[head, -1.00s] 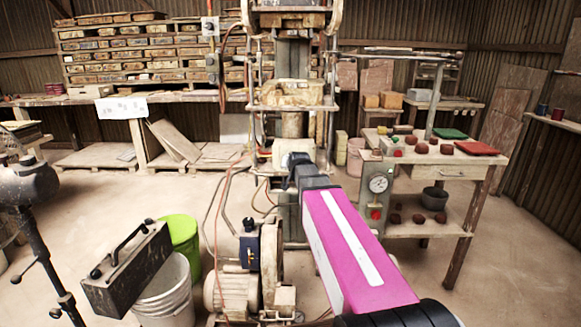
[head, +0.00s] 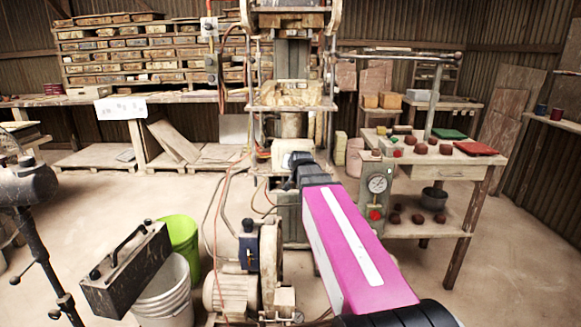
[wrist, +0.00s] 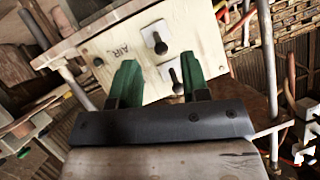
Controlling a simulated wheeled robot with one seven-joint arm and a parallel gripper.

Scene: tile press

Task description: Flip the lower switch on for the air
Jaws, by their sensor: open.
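A pale panel (wrist: 110,55) marked AIR stands tilted in the wrist view, with an upper switch (wrist: 160,42) and a lower switch (wrist: 175,80), both with black levers. My gripper (wrist: 159,65) is open and empty, its two green fingers pointing at the panel. The lower switch shows between the fingers, close to the right one. Whether a finger touches it I cannot tell. In the head view my gripper (head: 297,160) is at the press, in front of a pale box, and my arm hides part of this area.
The press frame (head: 293,60) rises behind my gripper, with hoses hanging at its left. A gauge box (head: 378,190) and a wooden table (head: 440,170) stand to the right. A motor (head: 232,290) and buckets (head: 168,295) stand at the lower left.

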